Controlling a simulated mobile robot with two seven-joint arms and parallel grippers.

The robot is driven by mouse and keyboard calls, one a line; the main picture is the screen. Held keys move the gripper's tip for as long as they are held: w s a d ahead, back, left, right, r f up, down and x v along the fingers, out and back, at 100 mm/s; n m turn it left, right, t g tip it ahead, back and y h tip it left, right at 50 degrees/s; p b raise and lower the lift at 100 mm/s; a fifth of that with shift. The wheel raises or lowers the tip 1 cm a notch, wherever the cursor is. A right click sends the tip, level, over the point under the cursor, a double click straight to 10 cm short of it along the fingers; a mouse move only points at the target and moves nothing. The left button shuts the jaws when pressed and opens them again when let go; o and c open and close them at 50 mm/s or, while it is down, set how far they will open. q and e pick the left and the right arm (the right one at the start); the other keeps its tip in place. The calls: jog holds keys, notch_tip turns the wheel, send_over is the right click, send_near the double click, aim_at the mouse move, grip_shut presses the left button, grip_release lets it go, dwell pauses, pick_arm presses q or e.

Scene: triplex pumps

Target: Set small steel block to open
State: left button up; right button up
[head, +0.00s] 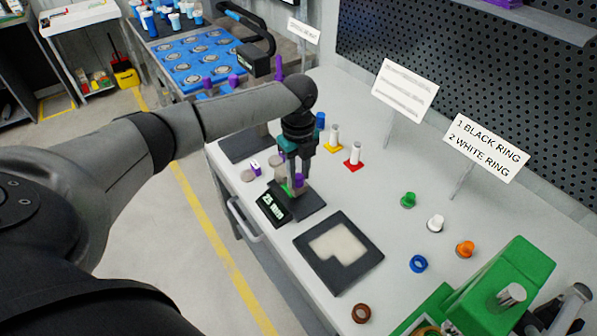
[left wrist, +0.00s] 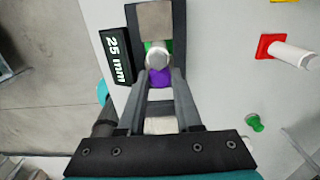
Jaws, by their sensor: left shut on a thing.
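A small fixture stands on a dark base plate (head: 313,207) on the white bench, beside a black "25 mm" display (head: 272,207). The display also shows in the left wrist view (left wrist: 115,58). There, a small steel block (left wrist: 155,20) sits at the far end of the fixture, with a round steel end (left wrist: 157,55) and green parts nearer me. My left gripper (head: 296,181) points down at the fixture. In the left wrist view its fingers (left wrist: 160,78) are shut on a purple part (left wrist: 160,77) just below the round end. The fingers partly hide it. My right gripper is not in view.
A black frame with a pale inset (head: 308,255) lies nearer on the bench. Several coloured pegs and rings, including a blue ring (head: 418,263), lie to the right. A green machine (head: 515,275) stands at lower right. Sign cards stand along the perforated back panel (head: 480,100).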

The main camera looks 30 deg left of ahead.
pick_arm(q)
grip_shut()
dwell(0.8)
jog(key=d+p, duration=0.1)
jog(key=s+d+p, duration=0.1)
jog(key=p, duration=0.1)
jog(key=shift+s+d+r, duration=0.1)
jog(key=shift+d+r, duration=0.05)
jog(key=shift+d, duration=0.25)
jog(key=shift+s+d+p, duration=0.2)
jog(key=shift+d+p, duration=0.1)
jog(key=shift+d, duration=0.2)
jog(key=shift+f, duration=0.2)
jog(key=o, duration=0.9)
grip_release()
jog(key=shift+c, duration=0.2)
